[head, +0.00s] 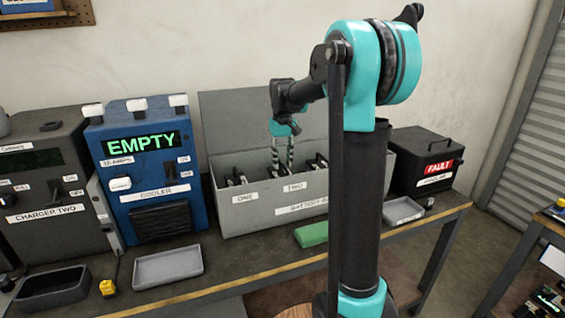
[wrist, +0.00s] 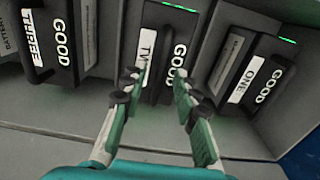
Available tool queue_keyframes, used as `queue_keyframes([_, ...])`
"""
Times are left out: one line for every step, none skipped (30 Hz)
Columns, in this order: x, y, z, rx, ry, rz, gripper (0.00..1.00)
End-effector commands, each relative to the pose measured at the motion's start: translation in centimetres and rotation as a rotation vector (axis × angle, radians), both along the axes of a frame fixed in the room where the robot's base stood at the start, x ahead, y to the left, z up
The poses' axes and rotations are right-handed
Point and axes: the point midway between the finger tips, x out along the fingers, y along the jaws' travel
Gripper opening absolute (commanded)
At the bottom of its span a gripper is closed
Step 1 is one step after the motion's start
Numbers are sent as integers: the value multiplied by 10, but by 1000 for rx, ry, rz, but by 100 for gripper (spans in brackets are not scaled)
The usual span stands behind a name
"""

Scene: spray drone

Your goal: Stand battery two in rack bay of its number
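In the wrist view, battery two (wrist: 157,55), a dark block marked TW… and GOOD, stands in the middle of the row. My gripper (wrist: 156,85) has its two fingers apart in front of battery two, one on each side. They partly cover its label, and I see no clear grip on it. In the head view, my gripper (head: 282,160) points down into the grey battery rack (head: 265,213), behind its TWO label. Battery two cannot be made out clearly there. The rack's front wall carries ONE and TWO labels; my arm hides its right part.
Battery one (wrist: 245,75) and battery three (wrist: 55,45), both marked GOOD, flank battery two. A blue cooler (head: 150,170) reading EMPTY and charger two (head: 50,190) stand left. A black FAULT box (head: 425,165) stands right. A white tray (head: 168,266) and green block (head: 311,234) lie in front.

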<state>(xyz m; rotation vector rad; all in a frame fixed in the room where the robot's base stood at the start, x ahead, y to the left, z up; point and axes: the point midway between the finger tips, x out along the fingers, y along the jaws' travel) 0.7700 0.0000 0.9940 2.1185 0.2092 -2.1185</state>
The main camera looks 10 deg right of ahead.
Motion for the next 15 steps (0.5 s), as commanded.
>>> queue_keyframes([0,0,6,0,0,0,30])
queue_keyframes([0,0,10,0,0,0,30])
queue_keyframes([0,0,17,0,0,0,30])
queue_keyframes([0,0,23,0,0,0,30])
queue_keyframes([0,0,29,0,0,0,30])
queue_keyframes([0,0,37,0,0,0,30])
queue_keyframes([0,0,44,0,0,0,30])
queue_keyframes([0,0,50,0,0,0,30])
queue_keyframes([-1,0,59,0,0,0,30])
queue_keyframes([0,0,65,0,0,0,30])
queue_keyframes([0,0,71,0,0,0,30])
queue_keyframes([0,0,78,0,0,0,30])
queue_keyframes([0,0,84,0,0,0,30])
queue_keyframes([0,0,88,0,0,0,30])
queue_keyframes([0,0,94,0,0,0,30])
